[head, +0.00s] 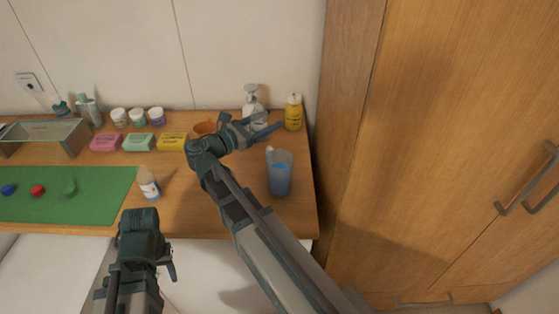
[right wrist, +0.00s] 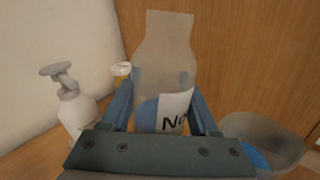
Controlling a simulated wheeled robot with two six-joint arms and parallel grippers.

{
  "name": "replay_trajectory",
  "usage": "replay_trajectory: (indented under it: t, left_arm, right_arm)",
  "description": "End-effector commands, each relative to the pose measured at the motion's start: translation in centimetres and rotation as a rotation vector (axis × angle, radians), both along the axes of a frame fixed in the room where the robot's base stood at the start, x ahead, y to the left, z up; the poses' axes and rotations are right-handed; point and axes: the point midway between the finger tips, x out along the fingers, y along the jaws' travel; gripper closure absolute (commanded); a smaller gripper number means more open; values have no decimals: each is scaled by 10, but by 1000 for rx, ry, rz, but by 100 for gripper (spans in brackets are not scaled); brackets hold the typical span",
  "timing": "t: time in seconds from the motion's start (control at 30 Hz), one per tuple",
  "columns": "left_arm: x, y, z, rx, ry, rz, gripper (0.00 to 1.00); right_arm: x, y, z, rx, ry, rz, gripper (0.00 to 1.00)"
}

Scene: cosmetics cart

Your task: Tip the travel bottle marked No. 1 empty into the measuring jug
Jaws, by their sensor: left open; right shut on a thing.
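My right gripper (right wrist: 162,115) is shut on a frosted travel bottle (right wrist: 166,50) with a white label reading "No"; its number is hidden. Some blue liquid shows low in the bottle, which looks roughly upright and uncapped. In the head view my right gripper (head: 264,130) is near the back right of the counter, behind the measuring jug. The clear measuring jug (head: 279,178) stands there holding blue liquid; it also shows at the right of the right wrist view (right wrist: 275,132). My left gripper (head: 165,260) is open and empty in front of the counter.
Another labelled bottle (head: 149,184) stands by the green mat (head: 105,205), which bears several coloured caps. A pump bottle (head: 251,101) and a yellow bottle (head: 293,114) stand behind my right gripper. A tall wooden cabinet (head: 430,150) bounds the counter's right side.

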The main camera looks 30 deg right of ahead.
Motion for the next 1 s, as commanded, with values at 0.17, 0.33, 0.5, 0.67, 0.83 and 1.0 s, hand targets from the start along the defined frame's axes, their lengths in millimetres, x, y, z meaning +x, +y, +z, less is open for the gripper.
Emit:
replay_trajectory:
  t: [0.17, 0.33, 0.5, 0.67, 0.83, 1.0]
  left_arm:
    - [0, 0, 4, 0, 0, 0, 51]
    - [0, 0, -4, 0, 0, 0, 51]
    - [0, 0, -4, 0, 0, 0, 51]
    - [0, 0, 2, 0, 0, 0, 51]
    - [0, 0, -7, 0, 0, 0, 51]
    - [0, 0, -11, 0, 0, 0, 51]
  right_arm:
    - [-4, 0, 6, 6, -100, 0, 100]
    - [-10, -1, 0, 14, -220, -1, 100]
    - [-14, -1, 1, 23, -338, -1, 100]
    - [-20, -2, 8, 31, -442, -1, 100]
    - [-18, -2, 0, 39, -552, -1, 100]
    - [-15, -1, -2, 47, -662, 0, 100]
